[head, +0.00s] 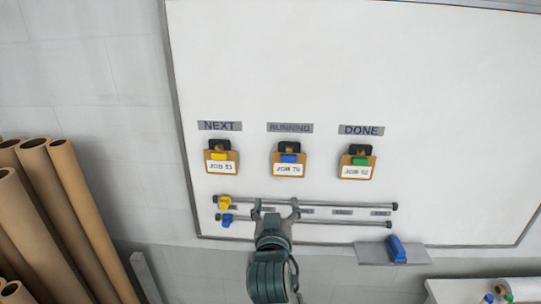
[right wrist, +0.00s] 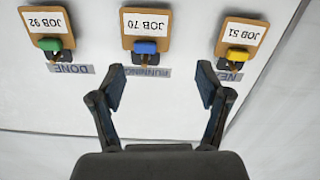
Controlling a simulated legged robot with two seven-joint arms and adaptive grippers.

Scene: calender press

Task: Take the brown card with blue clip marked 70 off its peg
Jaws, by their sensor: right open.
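The brown card with blue clip marked JOB 70 (head: 288,165) hangs on its peg under the RUNNING label, in the middle of three cards. It shows upside down in the right wrist view (right wrist: 146,24), ahead of the fingers and a little left of centre. My right gripper (head: 276,207) is open and empty, below the card in the head view and in front of the rails. In the right wrist view its two fingers (right wrist: 161,83) stand apart near the RUNNING label, clear of the card. My left gripper is not in view.
Brown cards JOB 51 (head: 221,161), yellow clip, and JOB 92 (head: 357,167), green clip, hang either side. Rails (head: 340,222) with yellow (head: 224,202) and blue sliders run below. A ledge holds a blue eraser (head: 396,249). Brown rolls (head: 85,215) stand left. The upper whiteboard (head: 350,60) is bare.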

